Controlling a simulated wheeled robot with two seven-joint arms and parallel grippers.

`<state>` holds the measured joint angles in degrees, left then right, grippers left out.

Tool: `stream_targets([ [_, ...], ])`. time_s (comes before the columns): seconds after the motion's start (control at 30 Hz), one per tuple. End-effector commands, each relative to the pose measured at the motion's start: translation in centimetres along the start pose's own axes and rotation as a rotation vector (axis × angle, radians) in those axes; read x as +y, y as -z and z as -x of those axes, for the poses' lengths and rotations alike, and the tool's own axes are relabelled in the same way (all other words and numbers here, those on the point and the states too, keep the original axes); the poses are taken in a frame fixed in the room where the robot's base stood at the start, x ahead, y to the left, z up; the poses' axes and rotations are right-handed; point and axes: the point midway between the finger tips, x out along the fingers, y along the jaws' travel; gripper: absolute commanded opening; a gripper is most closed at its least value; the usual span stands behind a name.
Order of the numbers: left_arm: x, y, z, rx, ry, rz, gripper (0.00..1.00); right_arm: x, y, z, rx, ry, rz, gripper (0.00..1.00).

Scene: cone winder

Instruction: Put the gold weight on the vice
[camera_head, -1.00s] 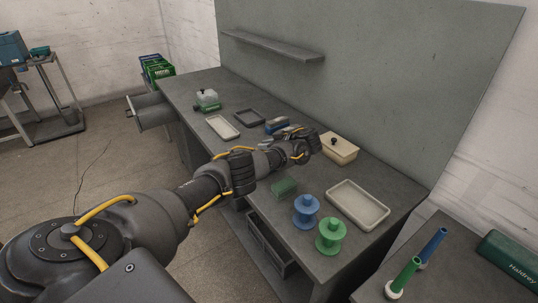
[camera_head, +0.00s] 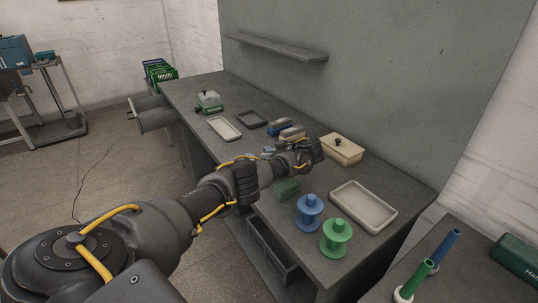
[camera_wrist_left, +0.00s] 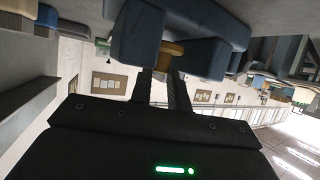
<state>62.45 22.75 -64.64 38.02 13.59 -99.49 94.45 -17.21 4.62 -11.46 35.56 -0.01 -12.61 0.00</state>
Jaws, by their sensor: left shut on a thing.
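The gold weight (camera_wrist_left: 172,48) shows in the wrist view between the two fingertips of my left gripper (camera_wrist_left: 164,78), which is shut on it. The blue vice (camera_wrist_left: 137,38) is right at the fingertips there, with blue blocks on both sides of the weight. I cannot tell whether the weight touches or rests on it. The weight is hidden there. My right gripper is out of view.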

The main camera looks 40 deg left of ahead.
Motion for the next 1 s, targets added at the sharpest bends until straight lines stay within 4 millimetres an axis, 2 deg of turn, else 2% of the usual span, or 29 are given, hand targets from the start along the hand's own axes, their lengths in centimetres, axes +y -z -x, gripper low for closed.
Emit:
stream_targets([
  [0.07, 0.0, 0.0, 0.0, 0.000, 0.000, 0.000, 0.00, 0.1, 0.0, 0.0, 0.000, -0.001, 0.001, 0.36],
  [0.1, 0.0, 0.0, 0.0, 0.000, 0.000, 0.000, 0.22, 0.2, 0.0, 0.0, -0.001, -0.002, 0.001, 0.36],
  [0.23, 0.0, 0.0, 0.0, 0.000, -0.001, 0.000, 0.39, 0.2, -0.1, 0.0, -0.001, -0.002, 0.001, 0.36],
  [0.63, 0.2, 0.1, 0.2, -0.001, -0.006, 0.000, 0.40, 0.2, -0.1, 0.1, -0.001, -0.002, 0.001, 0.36],
  [0.77, 0.2, 1.3, 0.8, -0.001, -0.007, 0.000, 0.40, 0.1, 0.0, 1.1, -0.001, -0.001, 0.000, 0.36],
  [0.87, 0.3, 1.0, 2.1, -0.001, -0.010, 0.000, 0.40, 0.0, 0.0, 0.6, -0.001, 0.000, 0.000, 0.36],
  [1.0, 0.2, 1.0, 5.1, -0.001, -0.007, 0.001, 0.40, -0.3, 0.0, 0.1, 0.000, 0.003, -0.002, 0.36],
])
